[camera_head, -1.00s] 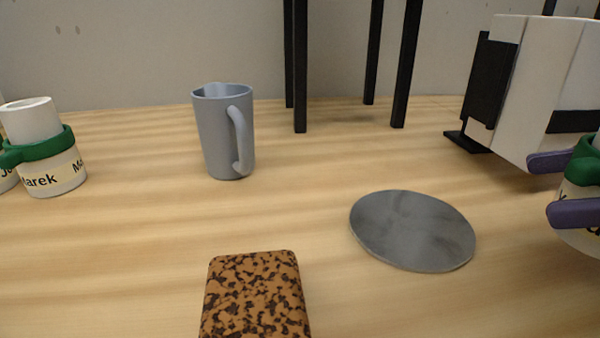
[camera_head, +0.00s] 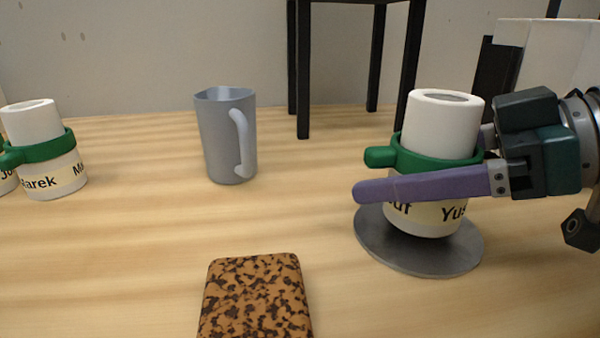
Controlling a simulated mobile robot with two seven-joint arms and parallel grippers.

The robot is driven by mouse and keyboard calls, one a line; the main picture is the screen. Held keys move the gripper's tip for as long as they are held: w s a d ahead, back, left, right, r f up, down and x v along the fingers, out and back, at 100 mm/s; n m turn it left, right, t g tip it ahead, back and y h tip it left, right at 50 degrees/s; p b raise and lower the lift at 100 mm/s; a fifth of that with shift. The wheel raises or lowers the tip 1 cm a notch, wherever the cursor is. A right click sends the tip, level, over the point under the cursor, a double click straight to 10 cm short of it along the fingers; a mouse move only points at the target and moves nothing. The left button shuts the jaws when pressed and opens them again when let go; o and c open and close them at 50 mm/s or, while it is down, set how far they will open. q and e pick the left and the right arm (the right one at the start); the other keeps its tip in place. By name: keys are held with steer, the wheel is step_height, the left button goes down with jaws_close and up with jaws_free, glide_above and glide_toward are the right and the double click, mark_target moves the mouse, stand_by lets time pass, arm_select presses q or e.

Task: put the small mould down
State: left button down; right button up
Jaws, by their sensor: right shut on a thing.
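The small mould (camera_head: 443,130) is a white cylinder with a green band and handle and a cream name label, partly readable as "uf" and "Yus". My right gripper (camera_head: 375,190) comes in from the right and is shut on it, a purple finger across its front. The mould is upright over a round grey metal disc (camera_head: 400,252). Its base is at or just above the disc; I cannot tell if they touch. My left gripper is out of view.
A grey-blue jug (camera_head: 222,140) stands at centre left. Similar white moulds with green bands (camera_head: 50,160) stand at the far left, one labelled "Marek". A speckled brown cork block (camera_head: 256,300) lies in front. Black legs (camera_head: 303,80) stand behind. Wood between is clear.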

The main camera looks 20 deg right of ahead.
steer(key=shift+f, duration=0.7)
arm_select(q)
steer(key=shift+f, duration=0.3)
arm_select(e)
steer(key=shift+f, duration=0.1)
steer(key=o, duration=1.5)
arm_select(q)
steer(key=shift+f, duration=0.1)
arm_select(e)
steer(key=shift+s, duration=0.1)
steer(key=shift+s+d+r, duration=0.25)
steer(key=shift+d, duration=0.05)
arm_select(q)
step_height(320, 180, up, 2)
steer(key=shift+p, duration=0.85)
arm_select(e)
steer(key=v, duration=1.1)
steer(key=shift+s+r, duration=0.1)
steer(key=shift+r, duration=0.05)
